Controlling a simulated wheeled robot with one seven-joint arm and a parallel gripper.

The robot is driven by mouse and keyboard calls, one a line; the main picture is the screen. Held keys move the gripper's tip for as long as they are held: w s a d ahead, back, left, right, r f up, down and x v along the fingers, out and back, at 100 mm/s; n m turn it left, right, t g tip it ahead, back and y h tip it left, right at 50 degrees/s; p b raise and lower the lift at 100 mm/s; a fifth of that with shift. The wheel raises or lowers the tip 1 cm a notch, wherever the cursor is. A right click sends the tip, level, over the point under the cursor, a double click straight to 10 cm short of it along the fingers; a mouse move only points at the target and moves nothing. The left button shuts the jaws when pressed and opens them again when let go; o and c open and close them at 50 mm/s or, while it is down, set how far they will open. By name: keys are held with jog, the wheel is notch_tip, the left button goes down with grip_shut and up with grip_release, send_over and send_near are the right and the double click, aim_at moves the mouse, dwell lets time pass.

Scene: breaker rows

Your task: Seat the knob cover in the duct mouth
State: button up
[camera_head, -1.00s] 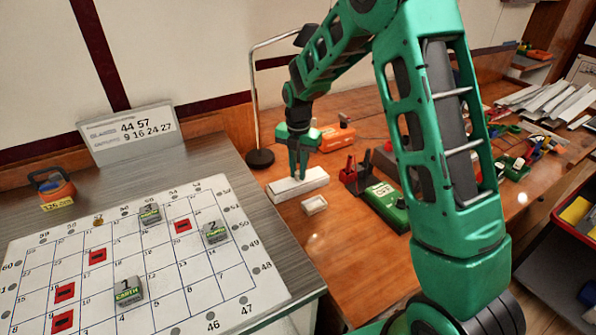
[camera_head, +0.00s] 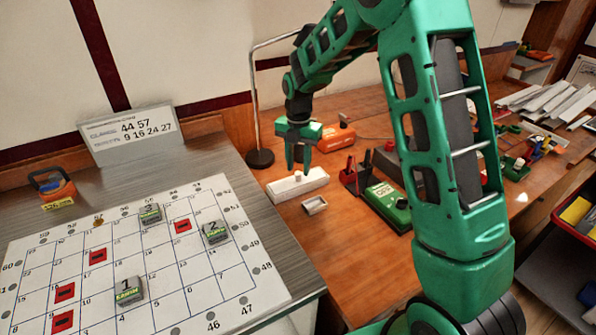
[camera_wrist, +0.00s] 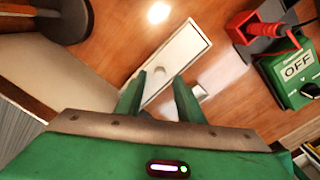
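My gripper (camera_head: 298,163) hangs fingers down just above a long white block (camera_head: 315,181) on the wooden bench. In the head view a small pale bump (camera_head: 298,175) shows on the block below the fingers. A small, pale, hollow-looking piece (camera_head: 314,205) lies in front of the block. I cannot tell for certain which is the knob cover and which the duct mouth.
A green box marked OFF (camera_head: 386,207) and a red holder (camera_head: 352,178) stand right of the block. An orange device (camera_head: 337,138) is behind it. A lamp stand base (camera_head: 260,158) is to the left. The grey bench with the numbered board (camera_head: 200,270) is at front left.

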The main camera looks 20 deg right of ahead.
aim_at(299, 173)
notch_tip(299, 173, up, 10)
jog(key=shift+f, duration=0.2)
jog(key=s+d+r+m, duration=0.3)
jog(key=s+d+m, duration=0.45)
jog(key=s, duration=0.25)
jog(key=s+d+r+m, duration=0.3)
jog(key=s+d+m, duration=0.4)
jog(key=s+m, duration=0.2)
jog(key=s+d+f+m, duration=0.1)
jog(key=s+m, duration=0.7)
jog(key=s, duration=0.2)
jog(key=s+d+f+m, duration=0.2)
jog(key=s+m, duration=0.7)
jog(key=s, duration=0.2)
jog(key=shift+s, duration=0.15)
jog(key=shift+f, duration=0.1)
